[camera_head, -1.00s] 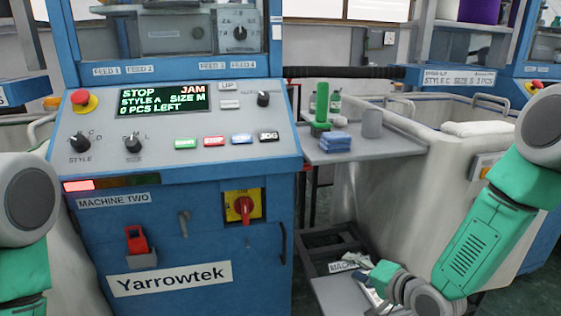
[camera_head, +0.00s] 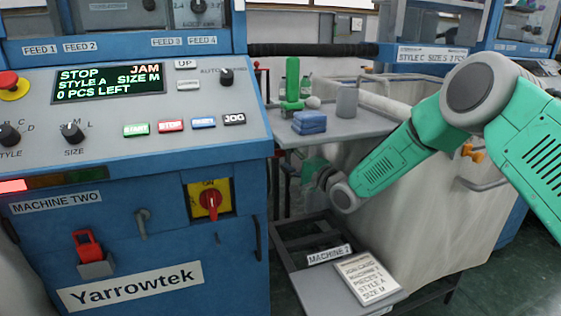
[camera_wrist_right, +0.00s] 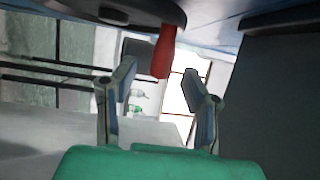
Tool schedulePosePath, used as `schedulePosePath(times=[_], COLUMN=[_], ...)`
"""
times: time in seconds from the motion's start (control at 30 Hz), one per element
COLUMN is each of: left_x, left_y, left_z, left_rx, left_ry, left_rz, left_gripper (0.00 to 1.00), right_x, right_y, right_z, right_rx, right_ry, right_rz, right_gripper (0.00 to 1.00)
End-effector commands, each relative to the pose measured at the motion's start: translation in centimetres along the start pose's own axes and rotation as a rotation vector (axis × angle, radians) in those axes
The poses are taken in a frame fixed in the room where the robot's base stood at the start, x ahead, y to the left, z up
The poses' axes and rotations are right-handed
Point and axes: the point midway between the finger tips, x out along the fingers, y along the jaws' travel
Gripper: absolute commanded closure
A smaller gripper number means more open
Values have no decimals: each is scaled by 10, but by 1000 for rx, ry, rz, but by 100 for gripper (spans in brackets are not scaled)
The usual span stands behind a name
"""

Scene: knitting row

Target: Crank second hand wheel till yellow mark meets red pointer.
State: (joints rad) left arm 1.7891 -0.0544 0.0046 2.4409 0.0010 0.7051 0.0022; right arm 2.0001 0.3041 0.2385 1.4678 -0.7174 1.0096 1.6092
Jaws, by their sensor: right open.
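In the right wrist view, a dark hand wheel (camera_wrist_right: 105,10) with a red handle (camera_wrist_right: 164,52) is at the top. The handle hangs down between the fingers of my right gripper (camera_wrist_right: 159,82), which is open and not closed on it. In the head view, my right gripper (camera_head: 316,174) is small, at the right side of the blue machine labelled MACHINE TWO (camera_head: 235,245); its fingers are hard to make out there. The hand wheel cannot be made out in the head view. No yellow mark or red pointer can be made out. My left gripper is out of view.
Below are a dark tray labelled MACHINE 2 (camera_head: 290,240) and a paper card (camera_head: 368,278). A pale bin (camera_head: 400,225) stands right.

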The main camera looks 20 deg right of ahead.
Motion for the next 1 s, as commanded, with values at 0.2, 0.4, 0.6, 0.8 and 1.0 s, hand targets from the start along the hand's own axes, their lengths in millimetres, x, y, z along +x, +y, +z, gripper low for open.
schedulePosePath(times=[0.2, 0.4, 0.6, 0.8, 1.0], left_x=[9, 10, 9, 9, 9], left_y=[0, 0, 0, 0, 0], left_z=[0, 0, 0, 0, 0], left_rx=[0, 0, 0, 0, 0], left_ry=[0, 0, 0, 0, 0], left_rz=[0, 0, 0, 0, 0], left_gripper=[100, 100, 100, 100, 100], right_x=[25, 29, 29, 29, 23], right_y=[0, -1, 0, 0, 2], right_z=[0, 0, 0, 0, 2], right_rx=[-2, 0, 0, 0, -4], right_ry=[0, 1, 0, 0, 0], right_rz=[-1, 1, 1, 2, -9], right_gripper=[60, 60, 74, 100, 100])
